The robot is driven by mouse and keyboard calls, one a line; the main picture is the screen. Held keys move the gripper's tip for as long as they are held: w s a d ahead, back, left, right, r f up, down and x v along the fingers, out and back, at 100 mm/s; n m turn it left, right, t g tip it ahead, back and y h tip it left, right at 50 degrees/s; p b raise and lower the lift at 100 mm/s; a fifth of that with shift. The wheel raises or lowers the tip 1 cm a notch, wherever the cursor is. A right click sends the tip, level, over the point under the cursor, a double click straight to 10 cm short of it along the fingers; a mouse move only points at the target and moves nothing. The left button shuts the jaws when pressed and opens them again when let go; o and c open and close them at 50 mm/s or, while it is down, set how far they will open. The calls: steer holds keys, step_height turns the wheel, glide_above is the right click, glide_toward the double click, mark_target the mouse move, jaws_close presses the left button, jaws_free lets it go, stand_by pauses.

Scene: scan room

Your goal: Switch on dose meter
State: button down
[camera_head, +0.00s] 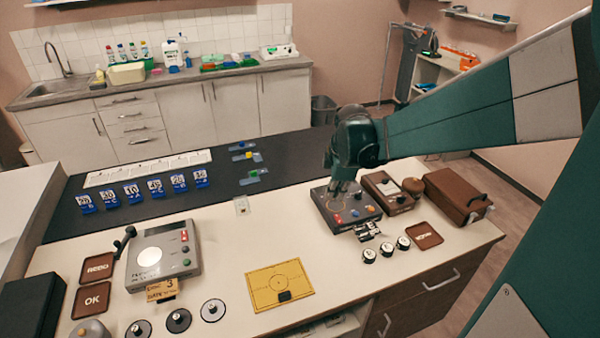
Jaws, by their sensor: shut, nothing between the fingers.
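My gripper (341,187) is shut and empty. It points down at the dark control box (362,222) on the right of the table, and hides part of its top. I cannot tell whether the fingertips touch it. The box has red, blue and orange buttons or knobs. A brown box with a pale panel (379,181) stands just to its right. A grey device (148,273) with a round pale disc and red and green buttons stands at the left. I cannot read which of these is the dose meter, nor see whether any is on.
A brown case (456,194) stands at the right edge. A yellow plate (279,284) lies at front centre. Blue numbered blocks (132,194) stand on the dark mat. The table centre is fairly clear.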

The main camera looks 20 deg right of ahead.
mark_target(337, 217)
steer(key=w+d+f+n+g+p, duration=0.1)
steer(key=w+d+f+n+p, duration=0.1)
steer(key=d, duration=0.4)
steer(key=shift+w+f+n+p, duration=0.3)
steer(key=shift+w+n+p, duration=0.65)
steer(key=shift+w, duration=0.25)
steer(key=shift+f, duration=0.1)
steer(key=shift+w+f+b, duration=0.2)
steer(key=shift+w+f, duration=0.1)
steer(key=shift+f, duration=1.95)
steer(key=shift+w+f+b, duration=0.15)
steer(key=shift+w+f, duration=0.2)
steer(key=shift+f, duration=1.95)
steer(key=shift+w+f+b, duration=0.2)
steer(key=shift+w+f, duration=0.1)
steer(key=shift+f, duration=1.95)
steer(key=shift+f, duration=0.1)
